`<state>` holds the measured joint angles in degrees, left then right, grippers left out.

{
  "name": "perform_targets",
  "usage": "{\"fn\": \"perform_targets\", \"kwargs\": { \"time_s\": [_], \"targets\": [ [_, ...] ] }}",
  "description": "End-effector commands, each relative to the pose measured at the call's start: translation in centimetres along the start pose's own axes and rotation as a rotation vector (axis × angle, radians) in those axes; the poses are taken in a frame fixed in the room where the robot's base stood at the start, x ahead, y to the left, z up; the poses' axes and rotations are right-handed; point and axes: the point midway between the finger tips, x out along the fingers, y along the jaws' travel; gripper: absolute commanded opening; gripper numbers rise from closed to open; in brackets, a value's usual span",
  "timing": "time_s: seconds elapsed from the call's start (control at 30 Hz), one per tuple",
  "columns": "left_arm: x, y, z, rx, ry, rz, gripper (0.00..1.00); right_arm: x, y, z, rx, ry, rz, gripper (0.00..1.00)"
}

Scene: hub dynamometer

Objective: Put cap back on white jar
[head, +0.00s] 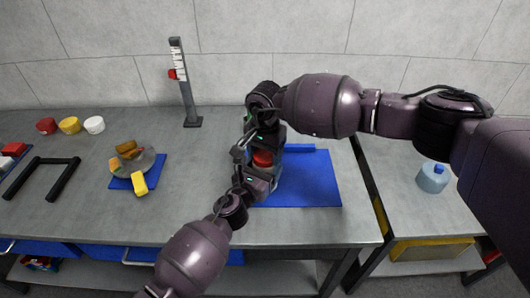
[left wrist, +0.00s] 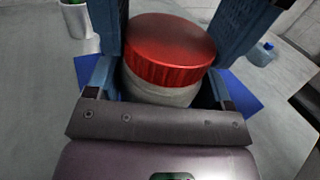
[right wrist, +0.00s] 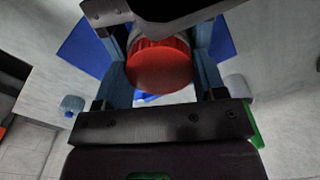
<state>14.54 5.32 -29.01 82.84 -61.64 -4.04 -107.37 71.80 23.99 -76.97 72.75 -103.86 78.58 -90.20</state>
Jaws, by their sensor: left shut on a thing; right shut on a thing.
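The red cap (head: 263,158) sits on top of the white jar (left wrist: 155,92), between my two grippers, over the blue mat (head: 315,185). In the left wrist view the cap (left wrist: 170,48) covers the jar's top; I cannot tell how tightly it is seated. My left gripper (head: 257,174) is shut on the jar's body, below the cap. My right gripper (head: 268,146) reaches in from above and is shut on the cap, with a finger on each side. The right wrist view shows the cap (right wrist: 160,66) face-on. The jar is mostly hidden in the head view.
Red (head: 46,125), yellow (head: 69,125) and white (head: 94,125) round pieces stand at the back left. A blue-capped bottle (head: 432,178) stands on the right table.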

Motion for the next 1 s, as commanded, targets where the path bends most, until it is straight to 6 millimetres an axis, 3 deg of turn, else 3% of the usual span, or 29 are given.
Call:
{"fn": "perform_targets", "kwargs": {
  "time_s": [0.5,0.67,0.97,1.0],
  "targets": [
    [0.0,0.0,0.0,0.0,0.0,0.0,0.09,-0.01,-0.02,-0.01,0.68,0.0,0.0,0.36],
    [0.0,0.0,0.0,0.0,0.0,0.0,0.09,0.0,-0.01,-0.01,0.766,0.0,0.0,0.36],
    [0.0,0.01,-0.01,0.0,0.0,0.0,0.09,0.0,-0.01,-0.01,0.773,0.0,0.0,0.36],
    [0.0,0.01,-0.01,0.0,0.0,0.0,0.09,0.01,-0.01,-0.01,0.773,0.0,0.0,0.69]
  ]
}}
